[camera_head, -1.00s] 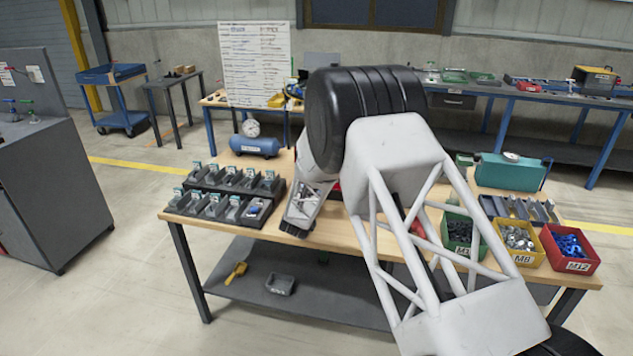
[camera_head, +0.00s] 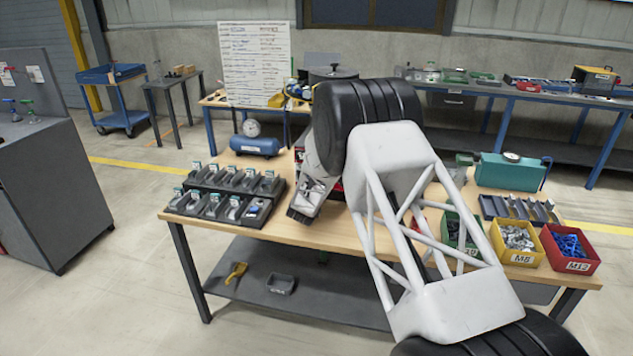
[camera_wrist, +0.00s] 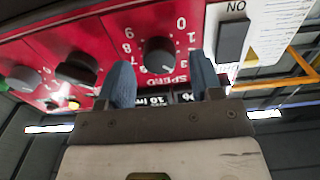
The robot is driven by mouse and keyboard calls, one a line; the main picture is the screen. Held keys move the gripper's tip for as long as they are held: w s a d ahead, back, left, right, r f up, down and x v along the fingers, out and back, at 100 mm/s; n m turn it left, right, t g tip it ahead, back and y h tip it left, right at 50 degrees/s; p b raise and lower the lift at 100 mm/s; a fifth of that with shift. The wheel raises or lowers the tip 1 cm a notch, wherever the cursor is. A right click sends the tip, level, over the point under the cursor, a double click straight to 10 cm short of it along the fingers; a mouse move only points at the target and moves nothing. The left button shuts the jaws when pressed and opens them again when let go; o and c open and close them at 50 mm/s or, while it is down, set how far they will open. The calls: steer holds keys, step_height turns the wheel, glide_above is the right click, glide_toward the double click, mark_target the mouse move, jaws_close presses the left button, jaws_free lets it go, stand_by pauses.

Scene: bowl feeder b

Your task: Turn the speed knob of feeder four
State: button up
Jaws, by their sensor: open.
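The speed knob (camera_wrist: 159,55) is a round black knob with a pale pointer mark on a red panel (camera_wrist: 108,22). A dial from 0 to 9 and the word SPEED, upside down here, surround it. My gripper (camera_wrist: 161,66) is open, with one blue-grey finger on each side of the knob in the wrist view. I see gaps between the fingers and the knob; I cannot tell the depth between them. In the head view my gripper (camera_head: 301,214) is over the bench, and my arm hides most of the red feeder. No feeder number is readable.
Two other knobs, a black one (camera_wrist: 77,68) and a grey one (camera_wrist: 21,78), sit left of the speed knob. A dark switch (camera_wrist: 232,40) is on its right. A black rack (camera_head: 225,193) stands left of my gripper; bins (camera_head: 515,243) stand at the right.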

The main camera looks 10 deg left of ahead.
steer(key=shift+w, duration=0.5)
steer(key=c, duration=0.9)
steer(key=shift+d+m, duration=0.1)
steer(key=shift+m, duration=2.8)
steer(key=o, duration=0.9)
